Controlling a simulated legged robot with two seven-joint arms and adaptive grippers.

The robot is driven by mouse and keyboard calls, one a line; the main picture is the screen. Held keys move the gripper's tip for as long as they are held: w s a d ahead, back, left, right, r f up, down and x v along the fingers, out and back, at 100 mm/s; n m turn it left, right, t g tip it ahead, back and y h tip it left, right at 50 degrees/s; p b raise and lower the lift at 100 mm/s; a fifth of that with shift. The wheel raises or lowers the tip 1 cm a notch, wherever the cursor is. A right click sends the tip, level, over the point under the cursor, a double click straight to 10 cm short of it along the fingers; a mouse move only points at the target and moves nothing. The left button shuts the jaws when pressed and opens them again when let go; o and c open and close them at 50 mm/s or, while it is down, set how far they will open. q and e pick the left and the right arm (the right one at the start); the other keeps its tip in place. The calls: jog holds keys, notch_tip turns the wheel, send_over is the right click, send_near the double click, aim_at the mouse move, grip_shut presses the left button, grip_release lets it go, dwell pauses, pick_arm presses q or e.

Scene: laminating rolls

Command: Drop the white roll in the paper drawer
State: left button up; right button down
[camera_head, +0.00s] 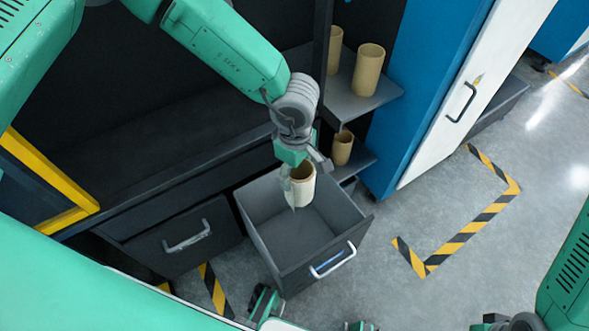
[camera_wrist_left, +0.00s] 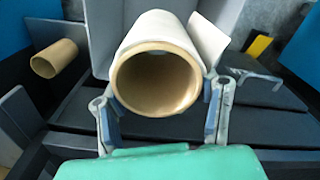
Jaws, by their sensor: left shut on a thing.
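The white roll (camera_head: 303,188) is a short white cylinder with a brown cardboard core and a loose white flap. My left gripper (camera_head: 294,178) is shut on it and holds it over the open drawer; the fingers are partly hidden in the head view. In the left wrist view the white roll (camera_wrist_left: 157,70) sits between the two fingers of the gripper (camera_wrist_left: 162,110), its open end facing the camera. The open grey drawer (camera_head: 325,268) has a silver handle, a blue label and a bare visible floor.
A closed drawer (camera_head: 175,243) is left of the open one. Brown rolls (camera_head: 369,70) stand on shelves to the right, one (camera_head: 342,148) lower and close to my left wrist. A blue and white cabinet (camera_head: 450,110) stands right of them. Floor beyond is mostly clear.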

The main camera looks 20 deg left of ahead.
pick_arm(q)
jog(key=o, duration=1.3)
jog(key=shift+a, duration=0.15)
jog(key=shift+a, duration=0.1)
notch_tip(320, 180, up, 12)
